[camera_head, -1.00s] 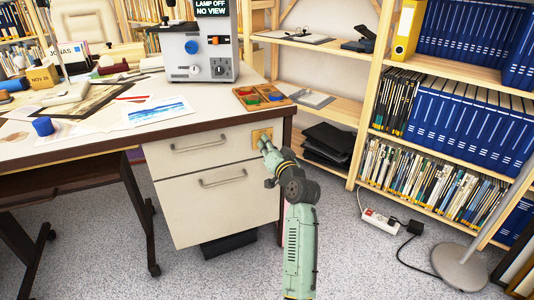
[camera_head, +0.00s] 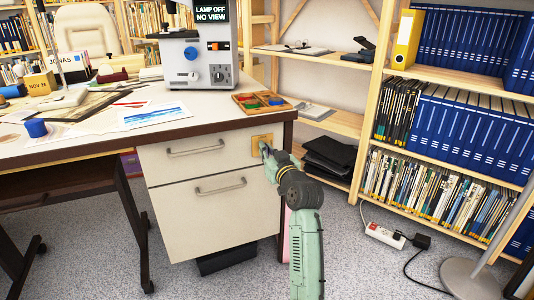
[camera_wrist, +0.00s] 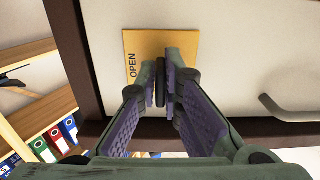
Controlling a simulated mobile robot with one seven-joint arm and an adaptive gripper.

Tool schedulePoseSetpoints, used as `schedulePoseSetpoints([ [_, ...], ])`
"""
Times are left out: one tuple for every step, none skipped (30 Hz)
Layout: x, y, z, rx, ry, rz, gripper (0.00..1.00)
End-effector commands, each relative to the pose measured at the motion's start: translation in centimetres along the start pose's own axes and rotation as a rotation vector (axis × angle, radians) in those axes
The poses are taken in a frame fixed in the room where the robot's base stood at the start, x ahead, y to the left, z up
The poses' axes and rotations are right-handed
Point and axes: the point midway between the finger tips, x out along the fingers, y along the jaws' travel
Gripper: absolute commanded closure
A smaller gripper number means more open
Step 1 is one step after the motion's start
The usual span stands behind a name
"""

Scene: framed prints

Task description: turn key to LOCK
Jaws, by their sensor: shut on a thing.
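A brass-coloured lock plate (camera_head: 262,139) sits at the upper right of the top drawer front (camera_head: 205,153). In the wrist view the plate (camera_wrist: 145,45) bears the word OPEN along its left side, turned sideways. No LOCK label shows there; my fingers cover part of the plate. A dark key (camera_wrist: 160,84) stands out from the plate. Its long side runs up and down in the wrist view, roughly in line with the OPEN lettering. My gripper (camera_wrist: 161,78) is shut on the key, one finger on each side. In the head view my gripper (camera_head: 267,152) hides the key.
The dark desktop edge (camera_head: 200,132) runs just above the plate. A drawer handle (camera_head: 195,148) juts out to its left, and a lower handle (camera_head: 220,185) is below. A wooden tray (camera_head: 262,104) lies on the desk corner. Bookshelves (camera_head: 380,150) stand to the right.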

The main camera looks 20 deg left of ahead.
Motion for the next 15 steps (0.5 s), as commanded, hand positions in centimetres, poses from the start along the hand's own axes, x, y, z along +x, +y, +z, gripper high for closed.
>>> schedulePoseSetpoints([
  [0.03, -0.16, -0.01, -0.005, 0.0, -0.003, 1.0],
  [0.03, -0.16, -0.01, -0.007, 0.0, -0.003, 1.0],
  [0.03, -0.17, -0.02, -0.008, 0.0, -0.003, 1.0],
  [0.03, -0.17, -0.03, -0.009, 0.0, -0.003, 1.0],
  [0.04, -0.17, -0.03, -0.009, 0.0, -0.003, 1.0],
  [0.04, -0.17, -0.03, -0.009, 0.0, -0.003, 1.0],
  [0.04, -0.18, -0.03, -0.009, 0.0, -0.003, 1.0],
  [0.04, -0.18, -0.03, -0.009, 0.0, -0.003, 1.0],
  [0.04, -0.18, -0.03, -0.008, 0.0, -0.003, 1.0],
  [0.04, -0.19, -0.03, -0.008, 0.0, -0.003, 1.0],
  [0.04, -0.19, -0.03, -0.008, 0.0, -0.003, 1.0],
  [0.04, -0.19, -0.03, -0.008, 0.0, -0.003, 1.0],
  [0.04, -0.19, -0.03, -0.008, 0.0, -0.003, 0.91],
  [0.05, -0.19, -0.03, -0.008, 0.0, -0.003, 0.89],
  [0.04, -0.19, -0.03, -0.008, 0.0, -0.003, 0.86],
])
